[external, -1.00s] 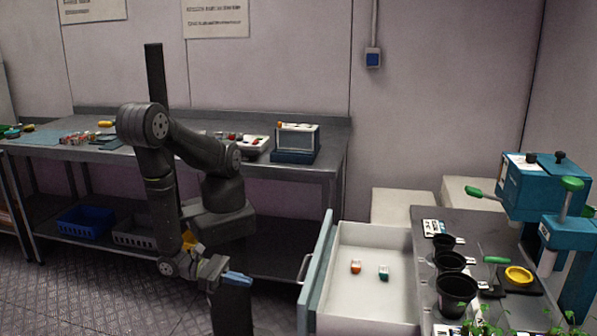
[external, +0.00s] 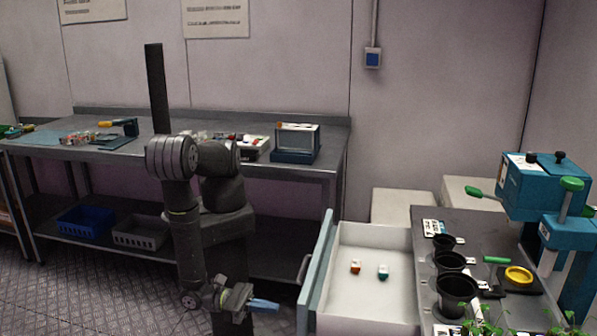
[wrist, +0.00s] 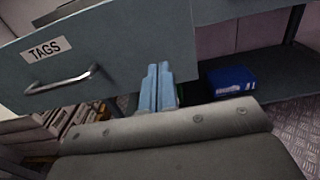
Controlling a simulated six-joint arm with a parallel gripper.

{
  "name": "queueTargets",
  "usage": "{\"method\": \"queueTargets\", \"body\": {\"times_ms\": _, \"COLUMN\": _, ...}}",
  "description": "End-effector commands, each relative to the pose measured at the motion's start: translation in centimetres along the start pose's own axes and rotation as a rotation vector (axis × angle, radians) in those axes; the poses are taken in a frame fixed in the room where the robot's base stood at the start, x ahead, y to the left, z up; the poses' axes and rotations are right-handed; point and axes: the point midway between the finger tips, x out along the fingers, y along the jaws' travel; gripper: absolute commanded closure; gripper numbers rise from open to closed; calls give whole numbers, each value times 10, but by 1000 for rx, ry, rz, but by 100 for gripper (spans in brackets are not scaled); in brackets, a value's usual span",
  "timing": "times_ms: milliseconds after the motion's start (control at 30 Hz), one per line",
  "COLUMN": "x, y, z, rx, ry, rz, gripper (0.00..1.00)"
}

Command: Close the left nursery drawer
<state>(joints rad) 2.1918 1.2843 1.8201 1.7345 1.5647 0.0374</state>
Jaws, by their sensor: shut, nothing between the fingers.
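The open drawer (external: 372,258) stands pulled out to the left of the grey bench in the external view. Its grey-green front (external: 316,275) faces my arm. Two small items, one orange and white (external: 355,267) and one teal and white (external: 383,271), lie inside it. The wrist view shows a drawer front (wrist: 120,45) with a "TAGS" label and a metal handle (wrist: 62,80). My gripper (external: 278,307) is shut and empty, with its blue fingers pointing right toward the drawer front. The fingers also show in the wrist view (wrist: 158,72), to the right of the handle; I cannot tell whether they touch the front.
Black pots (external: 455,290) and a teal press (external: 545,185) stand on the bench (external: 425,215) at right. A long steel table (external: 60,150) runs along the back wall. The floor left of my arm is clear.

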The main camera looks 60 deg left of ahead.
Motion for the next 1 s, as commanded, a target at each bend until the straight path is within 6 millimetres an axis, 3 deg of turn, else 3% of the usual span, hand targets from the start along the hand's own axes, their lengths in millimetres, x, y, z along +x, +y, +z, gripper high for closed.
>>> {"method": "queueTargets", "body": {"times_ms": 200, "x": 35, "y": 1, "z": 0, "rx": -2, "ry": 0, "rz": 3, "gripper": 100}}
{"method": "queueTargets", "body": {"times_ms": 400, "x": 54, "y": 0, "z": 0, "rx": -1, "ry": -1, "rz": 1, "gripper": 100}}
{"method": "queueTargets", "body": {"times_ms": 1000, "x": 62, "y": 0, "z": 0, "rx": -1, "ry": 0, "rz": 1, "gripper": 100}}
